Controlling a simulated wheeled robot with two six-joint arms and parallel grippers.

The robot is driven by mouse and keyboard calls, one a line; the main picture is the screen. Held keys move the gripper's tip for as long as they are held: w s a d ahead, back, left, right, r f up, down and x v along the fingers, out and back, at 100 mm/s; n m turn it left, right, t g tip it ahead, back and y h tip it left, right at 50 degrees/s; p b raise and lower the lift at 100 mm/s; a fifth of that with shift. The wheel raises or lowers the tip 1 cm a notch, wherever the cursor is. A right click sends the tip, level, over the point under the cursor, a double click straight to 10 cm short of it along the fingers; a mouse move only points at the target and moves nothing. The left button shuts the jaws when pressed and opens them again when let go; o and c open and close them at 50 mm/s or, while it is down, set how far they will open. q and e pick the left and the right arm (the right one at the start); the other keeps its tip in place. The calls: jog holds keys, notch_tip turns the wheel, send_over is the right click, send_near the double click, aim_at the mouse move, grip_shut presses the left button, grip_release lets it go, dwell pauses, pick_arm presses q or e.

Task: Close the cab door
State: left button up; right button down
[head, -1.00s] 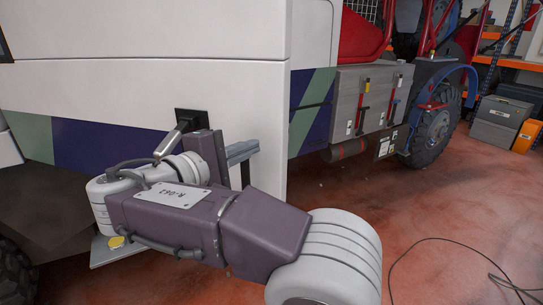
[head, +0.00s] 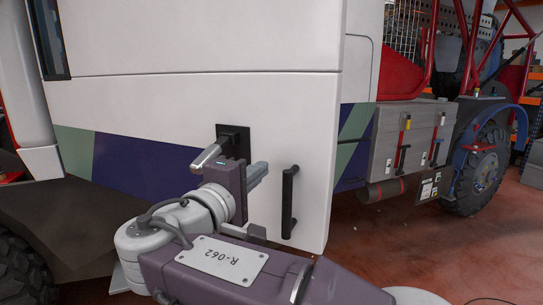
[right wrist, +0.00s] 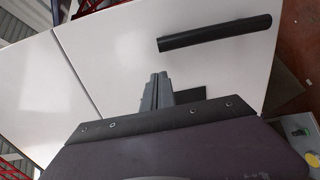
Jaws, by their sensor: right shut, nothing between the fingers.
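The white cab door (head: 160,105), with a purple and green stripe, fills much of the head view. Its right edge stands out in front of the truck's striped side panel; I cannot tell how wide the gap is. It carries a black bar handle (head: 290,200) and a black square plate (head: 234,134) with a grey lever. My right gripper (head: 258,173) is shut and empty, in front of the door, left of the bar handle. In the right wrist view, its fingers (right wrist: 158,88) point at the white panel, below the bar handle (right wrist: 215,33). My left gripper is not in view.
A grey side box (head: 405,140) with red-handled tools and a large wheel (head: 485,170) are farther right on the truck. Another wheel (head: 22,275) is at lower left.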

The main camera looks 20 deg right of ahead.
aim_at(276, 157)
jog(key=p+x, duration=0.2)
jog(key=x, duration=0.3)
jog(key=shift+w+d+r, duration=0.1)
jog(key=shift+d+r, duration=0.05)
jog(key=shift+d, duration=0.1)
jog(key=shift+w+d+f, duration=0.2)
jog(key=shift+w, duration=0.2)
jog(key=shift+s+r, duration=0.1)
jog(key=shift+s, duration=0.1)
